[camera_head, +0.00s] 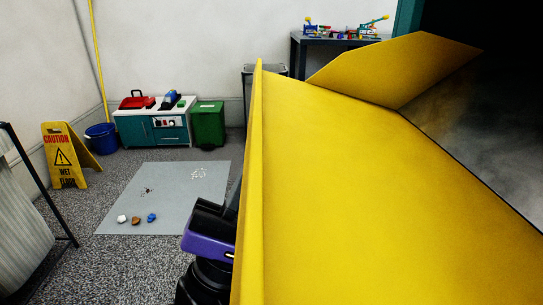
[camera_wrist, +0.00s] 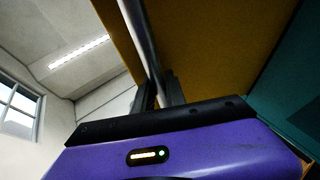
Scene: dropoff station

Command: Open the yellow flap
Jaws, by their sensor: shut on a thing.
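The yellow flap (camera_head: 380,185) fills the right half of the head view as a large sloped panel, standing out from a dark opening. A smaller yellow side piece (camera_head: 395,70) stands behind it. My gripper (camera_head: 234,212) is at the flap's left edge, and the flap hides its fingers in the head view. In the wrist view, my gripper's dark fingers (camera_wrist: 158,92) are shut on a grey bar (camera_wrist: 143,40) along the underside of the yellow flap (camera_wrist: 215,45).
A grey mat (camera_head: 165,200) with small items lies on the speckled floor. A caution sign (camera_head: 65,158), blue bucket (camera_head: 102,138), teal cabinet (camera_head: 150,130) and green bin (camera_head: 208,124) stand behind it. A dark table (camera_head: 330,42) with toys is at the back. Floor around the mat is free.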

